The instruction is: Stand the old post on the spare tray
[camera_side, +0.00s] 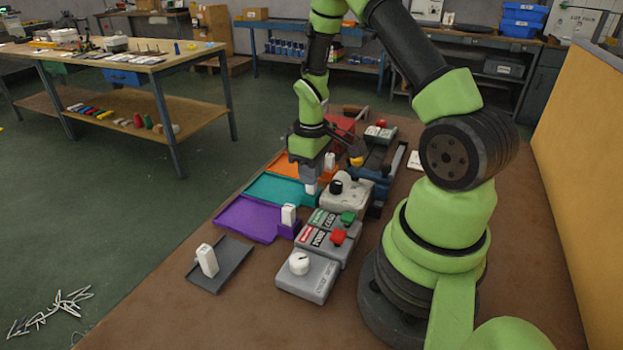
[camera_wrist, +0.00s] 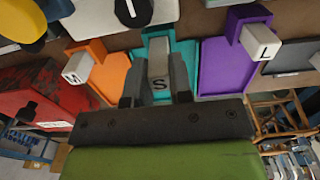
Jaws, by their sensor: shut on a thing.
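My gripper (camera_side: 311,178) is shut on a white post (camera_side: 311,188) at the near right corner of the teal tray (camera_side: 265,190). In the wrist view the fingers (camera_wrist: 157,85) are on either side of this post (camera_wrist: 159,68), marked S, at the teal holder (camera_wrist: 157,40). I cannot tell whether it is seated or slightly raised. The grey tray (camera_side: 232,262), likely the spare one, lies at the front left with an upright, slightly tilted-looking white post (camera_side: 207,261) on its left part. The tray's right part is bare.
The purple tray (camera_side: 243,219) holds a post marked L (camera_wrist: 263,40); the orange tray (camera_side: 290,163) holds one marked M (camera_wrist: 77,68). A grey box with a white knob (camera_side: 299,262), a button panel (camera_side: 330,236) and a black-knobbed box (camera_side: 345,195) stand to the right.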

